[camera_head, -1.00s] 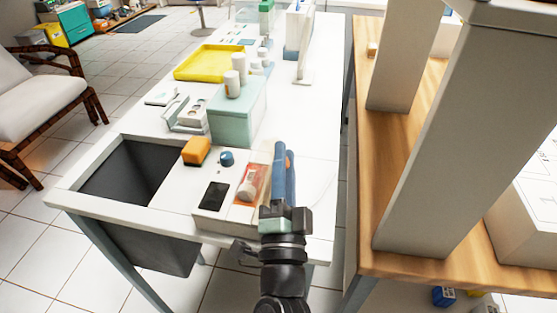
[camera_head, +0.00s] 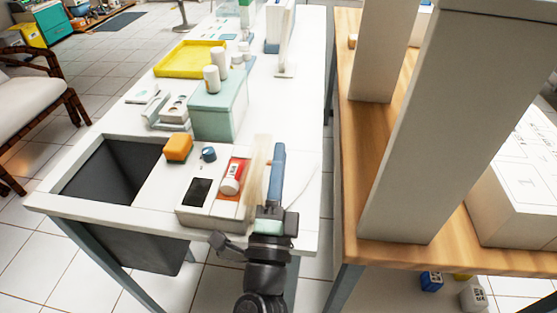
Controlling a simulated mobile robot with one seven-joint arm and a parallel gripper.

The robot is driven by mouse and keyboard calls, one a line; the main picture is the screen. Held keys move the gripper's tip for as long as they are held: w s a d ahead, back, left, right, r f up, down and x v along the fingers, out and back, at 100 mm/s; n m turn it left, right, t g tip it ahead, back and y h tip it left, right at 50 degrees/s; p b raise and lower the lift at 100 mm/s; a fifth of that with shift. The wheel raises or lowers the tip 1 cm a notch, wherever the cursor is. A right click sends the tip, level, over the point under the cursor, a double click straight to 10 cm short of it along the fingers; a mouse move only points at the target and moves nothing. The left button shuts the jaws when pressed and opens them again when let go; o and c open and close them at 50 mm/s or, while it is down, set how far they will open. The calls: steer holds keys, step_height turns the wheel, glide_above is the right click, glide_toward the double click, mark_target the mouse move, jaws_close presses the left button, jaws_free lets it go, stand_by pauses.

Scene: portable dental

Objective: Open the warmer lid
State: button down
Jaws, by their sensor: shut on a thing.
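The warmer (camera_head: 207,219) is a small white box with a dark screen at the near end of the white table. Its lid (camera_head: 257,165), a pale translucent panel, stands about upright along the warmer's right side. The orange-red well is uncovered, and a white tube with a red band (camera_head: 232,178) lies in it. My gripper (camera_head: 278,152), with long blue fingers, is at the warmer's right side. It is shut at the lid's right; the exact contact is hidden behind the lid and fingers.
An orange block (camera_head: 178,147) and a dark blue knob-like item (camera_head: 208,154) sit behind the warmer. A mint box (camera_head: 215,110) with white bottles and a yellow tray (camera_head: 190,60) are farther back. A dark bin (camera_head: 115,170) is left; a wooden bench (camera_head: 395,250) stands right.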

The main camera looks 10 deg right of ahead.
steer(key=c, duration=0.7)
jaws_free()
steer(key=b+v, duration=0.1)
steer(key=v, duration=1.2)
